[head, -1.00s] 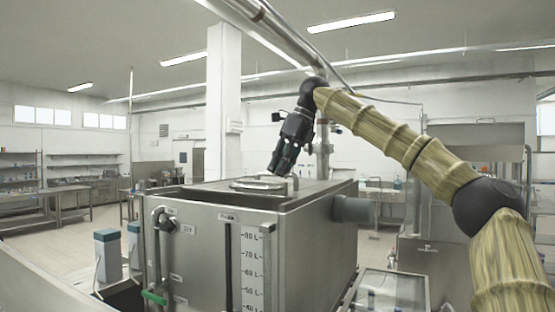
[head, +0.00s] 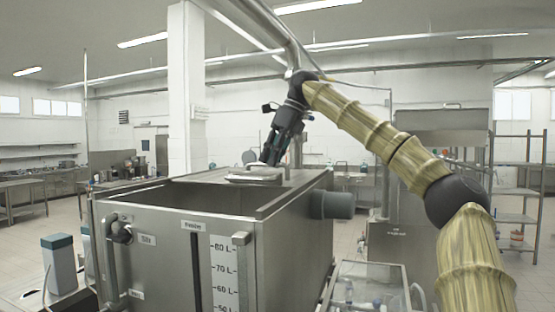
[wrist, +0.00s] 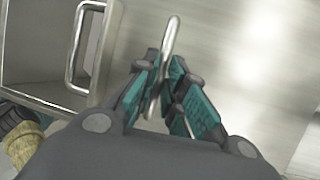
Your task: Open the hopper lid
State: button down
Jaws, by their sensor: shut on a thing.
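The steel hopper (head: 285,240) stands in front of me, with a litre scale on its front. Its top is partly open, and the dark interior shows on the near left side. The flat metal lid (head: 292,184) covers the rear right part of the top; in the wrist view its bare surface (wrist: 245,60) fills the right side. My gripper (head: 271,160) is over the lid and shut on the lid's bar handle (wrist: 172,40), which stands between the teal finger pads (wrist: 163,80). In the head view, the fingers largely hide this handle.
A second bar handle (wrist: 75,50) shows at left in the wrist view, beside the opening. A grey pipe stub (head: 335,205) sticks out on the hopper's right. A clear-topped box (head: 372,285) stands at lower right. A white pillar (head: 188,90) rises behind.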

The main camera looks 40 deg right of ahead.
jog(key=c, duration=1.6)
grip_release()
jog(key=shift+a+f, duration=0.1)
jog(key=shift+f, duration=0.05)
jog(key=shift+c, duration=0.2)
jog(key=shift+o, duration=0.8)
jog(key=shift+w, duration=0.2)
jog(key=shift+s+a+r, duration=0.3)
jog(key=shift+r, duration=0.35)
jog(key=v, duration=1.1)
